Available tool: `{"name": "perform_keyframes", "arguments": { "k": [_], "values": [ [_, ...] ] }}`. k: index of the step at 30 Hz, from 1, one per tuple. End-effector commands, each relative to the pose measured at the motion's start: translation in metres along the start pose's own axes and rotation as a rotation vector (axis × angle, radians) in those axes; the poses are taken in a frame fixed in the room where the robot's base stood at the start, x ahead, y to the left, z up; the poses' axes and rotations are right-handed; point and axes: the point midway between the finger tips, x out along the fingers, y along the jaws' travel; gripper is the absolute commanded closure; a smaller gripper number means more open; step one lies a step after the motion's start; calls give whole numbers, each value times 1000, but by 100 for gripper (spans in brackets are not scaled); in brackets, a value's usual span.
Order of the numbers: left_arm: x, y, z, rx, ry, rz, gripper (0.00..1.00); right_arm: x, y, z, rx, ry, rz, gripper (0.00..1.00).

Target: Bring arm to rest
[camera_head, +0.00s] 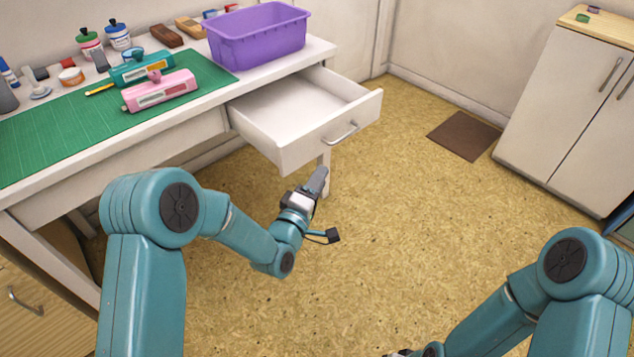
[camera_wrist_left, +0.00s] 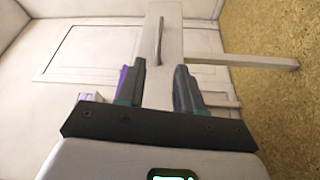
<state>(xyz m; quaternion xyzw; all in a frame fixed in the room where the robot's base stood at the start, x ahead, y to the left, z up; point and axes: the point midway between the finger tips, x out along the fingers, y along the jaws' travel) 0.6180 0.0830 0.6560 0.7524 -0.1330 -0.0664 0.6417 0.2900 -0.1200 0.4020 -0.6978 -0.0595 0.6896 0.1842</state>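My left arm comes in from the left in the head view, with its left gripper (camera_head: 318,182) low in front of the open drawer (camera_head: 300,120). The gripper is apart from the drawer's handle (camera_head: 341,133). In the left wrist view the two fingers of the left gripper (camera_wrist_left: 159,88) stand apart with nothing between them; the drawer handle (camera_wrist_left: 158,40) shows beyond the fingertips. My right arm (camera_head: 530,300) is at the bottom right of the head view, and its gripper fingers are cut off by the lower edge.
The white desk (camera_head: 318,50) bears a green mat (camera_head: 60,130), a pink stamp (camera_head: 160,92), a teal stamp (camera_head: 140,68) and a purple bin (camera_head: 258,38). The drawer looks empty. A white cabinet (camera_head: 560,110) stands at right; the floor between is clear except a brown mat (camera_head: 464,136).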

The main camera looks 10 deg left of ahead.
Motion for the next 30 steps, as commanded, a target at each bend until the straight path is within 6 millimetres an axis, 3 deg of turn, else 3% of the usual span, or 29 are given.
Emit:
{"name": "perform_keyframes", "arguments": {
  "k": [9, 11, 13, 17, 18, 21, 25, 30],
  "values": [
    [-1, -5, -7, -1, 13, -9, 64, 0, 0, 0, 0, 0, 0, 41],
    [-6, -19, -19, -6, 35, -37, 64, 0, 0, 0, 0, 0, 0, 41],
    [-26, -51, -27, -27, 50, -129, 64, 0, 0, 0, 0, 0, 0, 41],
    [-88, -131, -15, 24, -20, -458, 64, 0, 0, 0, 0, 0, 0, 41],
    [-112, -153, -7, 60, -69, -567, 64, 0, 0, 0, 0, 0, 0, 41],
    [-174, -194, 18, 153, -237, -799, 64, 0, 0, 0, 0, 0, 0, 41],
    [-245, -218, 50, 255, -495, -997, 64, 0, 0, 0, 0, 0, 0, 41],
    [-323, -219, 87, 380, -887, -1110, 64, 0, 0, 0, 0, 0, 0, 41]
  ]
}}
